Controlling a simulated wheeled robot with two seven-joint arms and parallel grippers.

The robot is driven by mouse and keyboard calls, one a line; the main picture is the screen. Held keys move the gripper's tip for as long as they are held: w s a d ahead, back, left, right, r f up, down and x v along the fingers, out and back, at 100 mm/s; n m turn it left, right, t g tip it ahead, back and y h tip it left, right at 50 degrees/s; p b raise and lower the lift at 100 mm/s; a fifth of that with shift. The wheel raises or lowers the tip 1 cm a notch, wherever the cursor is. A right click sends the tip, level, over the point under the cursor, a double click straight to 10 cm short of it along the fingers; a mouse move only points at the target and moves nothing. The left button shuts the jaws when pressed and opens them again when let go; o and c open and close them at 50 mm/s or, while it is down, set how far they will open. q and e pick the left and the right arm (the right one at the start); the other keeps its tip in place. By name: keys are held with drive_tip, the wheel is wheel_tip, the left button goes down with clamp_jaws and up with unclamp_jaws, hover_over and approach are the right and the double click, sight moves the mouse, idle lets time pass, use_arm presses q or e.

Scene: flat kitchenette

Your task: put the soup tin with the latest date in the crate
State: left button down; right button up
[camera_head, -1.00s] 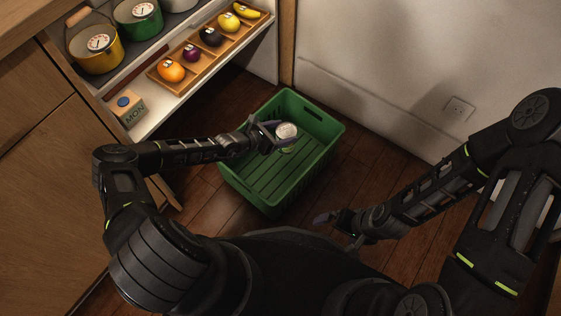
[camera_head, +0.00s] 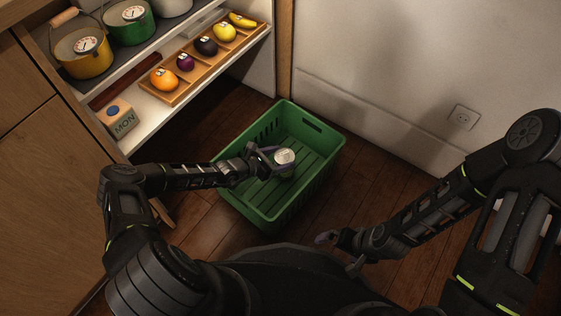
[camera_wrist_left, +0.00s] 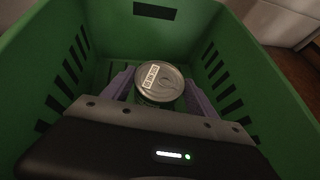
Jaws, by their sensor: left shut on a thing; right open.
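The soup tin (camera_head: 285,157) has a silver lid with a pale printed label, and it shows upright in the left wrist view (camera_wrist_left: 160,82). My left gripper (camera_head: 273,160) is shut on the tin and holds it inside the walls of the green crate (camera_head: 318,172). The crate's slatted walls surround the tin in the left wrist view (camera_wrist_left: 55,70). I cannot tell whether the tin touches the crate floor. The label print is too small to read. My right gripper (camera_head: 326,238) is open and empty, to the right of the crate's near end.
A low shelf at the left holds a wooden tray (camera_head: 205,65) of fruit and a block marked MON (camera_head: 118,121). A yellow pot (camera_head: 84,54) and a green pot (camera_head: 128,22) stand above. A white wall (camera_head: 400,60) rises behind the crate. Wooden floor (camera_head: 390,175) is clear to the right.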

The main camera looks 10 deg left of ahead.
use_arm(q)
drive_tip(key=shift+f, duration=0.7)
drive_tip(key=shift+r, duration=0.1)
use_arm(e)
drive_tip(key=shift+f, duration=0.5)
drive_tip(key=shift+w, duration=0.1)
use_arm(q)
drive_tip(key=shift+c, duration=1.2)
unclamp_jaws()
drive_tip(key=shift+s+a+r+p, duration=0.3)
drive_tip(key=shift+a+r+p, duration=0.05)
drive_tip(key=p+v, duration=0.3)
drive_tip(key=v, duration=0.3)
drive_tip(key=shift+f, duration=0.1)
drive_tip(key=shift+s+a, duration=0.1)
drive_tip(key=shift+s, duration=0.1)
use_arm(e)
drive_tip(key=r, duration=0.4)
drive_tip(key=shift+s+r, duration=0.1)
drive_tip(key=shift+s, duration=0.3)
